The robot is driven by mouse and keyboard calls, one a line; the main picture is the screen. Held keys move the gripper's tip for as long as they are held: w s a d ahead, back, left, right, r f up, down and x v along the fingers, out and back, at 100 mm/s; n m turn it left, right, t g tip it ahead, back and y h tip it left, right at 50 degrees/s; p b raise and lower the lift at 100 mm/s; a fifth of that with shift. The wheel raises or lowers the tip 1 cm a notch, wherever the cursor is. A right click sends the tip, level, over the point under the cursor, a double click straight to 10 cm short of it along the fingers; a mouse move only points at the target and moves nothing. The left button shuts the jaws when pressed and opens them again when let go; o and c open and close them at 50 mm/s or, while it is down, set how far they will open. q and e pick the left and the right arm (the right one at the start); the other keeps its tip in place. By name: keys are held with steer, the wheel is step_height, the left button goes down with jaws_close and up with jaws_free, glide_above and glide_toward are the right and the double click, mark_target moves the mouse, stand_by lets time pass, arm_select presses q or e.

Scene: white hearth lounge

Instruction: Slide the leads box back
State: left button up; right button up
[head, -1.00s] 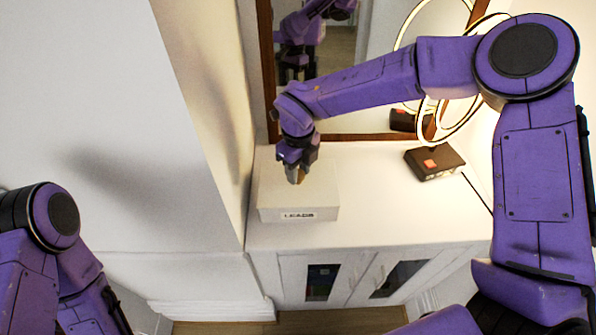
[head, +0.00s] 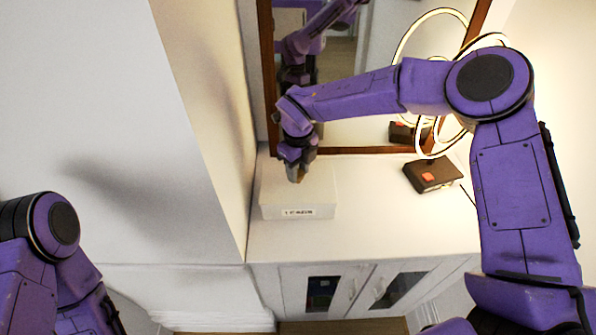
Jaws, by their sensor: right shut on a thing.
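The leads box (head: 315,191) is a low white box with a dark-lettered label on its front face. It sits on the white cabinet top (head: 380,222), near the wall on the left, with its front face set back from the cabinet's front edge. My right gripper (head: 296,176) points down at the top of the box and is shut on it. The fingertips and their exact hold are partly hidden by the gripper body. My left arm shows at the lower left, but its gripper is out of view.
A dark lamp base with an orange-red patch (head: 432,175) stands right of the box, with glowing rings above it. A wood-framed mirror (head: 340,105) is behind the cabinet top. The top between box and front edge is clear.

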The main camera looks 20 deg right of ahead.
steer(key=shift+w+d+p, duration=0.2)
steer(key=shift+w+d, duration=0.05)
steer(key=shift+w, duration=0.6)
steer(key=shift+w+d+p, duration=0.2)
steer(key=shift+w+d, duration=0.05)
steer(key=shift+w, duration=0.6)
steer(key=o, duration=1.1)
steer(key=shift+o, duration=0.2)
